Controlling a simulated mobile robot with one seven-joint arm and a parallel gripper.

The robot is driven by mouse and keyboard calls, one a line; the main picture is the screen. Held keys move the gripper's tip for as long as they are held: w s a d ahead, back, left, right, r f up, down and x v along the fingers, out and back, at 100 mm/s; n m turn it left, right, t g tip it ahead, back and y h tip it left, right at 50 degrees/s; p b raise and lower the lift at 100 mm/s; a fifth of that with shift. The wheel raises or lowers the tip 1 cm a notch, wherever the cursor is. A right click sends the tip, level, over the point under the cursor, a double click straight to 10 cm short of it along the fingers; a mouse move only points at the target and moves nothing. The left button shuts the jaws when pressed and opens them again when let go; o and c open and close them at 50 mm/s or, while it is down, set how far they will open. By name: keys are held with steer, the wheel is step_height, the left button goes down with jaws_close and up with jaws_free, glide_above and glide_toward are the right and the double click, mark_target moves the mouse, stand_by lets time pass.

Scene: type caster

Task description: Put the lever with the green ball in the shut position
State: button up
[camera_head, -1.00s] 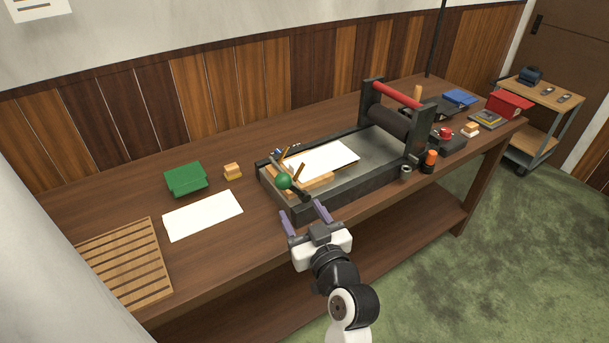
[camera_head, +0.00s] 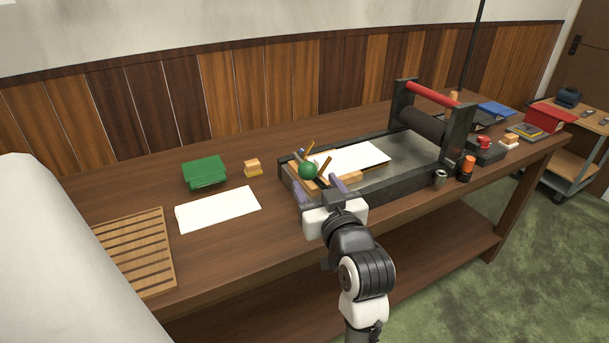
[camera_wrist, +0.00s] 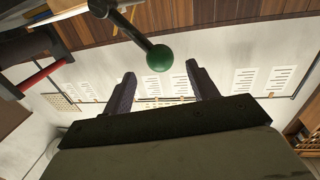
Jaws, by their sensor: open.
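The lever's green ball (camera_head: 308,170) is at the left end of the dark press (camera_head: 395,185) on the workbench. In the wrist view the green ball (camera_wrist: 160,58) sits at the end of a dark rod (camera_wrist: 131,32), beyond and between my fingertips. My gripper (camera_head: 318,186) is open with its two purple fingers toward the lever; it also shows open in the wrist view (camera_wrist: 160,84). Nothing is between the fingers. In the head view the fingers and wrist hide most of the lever's rod and part of the press's front left corner.
White paper (camera_head: 350,158) lies on the press bed, by the roller with a red handle (camera_head: 432,95). A green box (camera_head: 204,172), a white sheet (camera_head: 218,208) and a slatted rack (camera_head: 137,250) lie left. An orange-topped bottle (camera_head: 466,168) stands right of the press.

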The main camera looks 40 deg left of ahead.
mark_target(304, 164)
steer(key=p+x, duration=0.2)
steer(key=x, duration=0.6)
steer(key=shift+a+p, duration=0.2)
steer(key=shift+p, duration=0.15)
jaws_close()
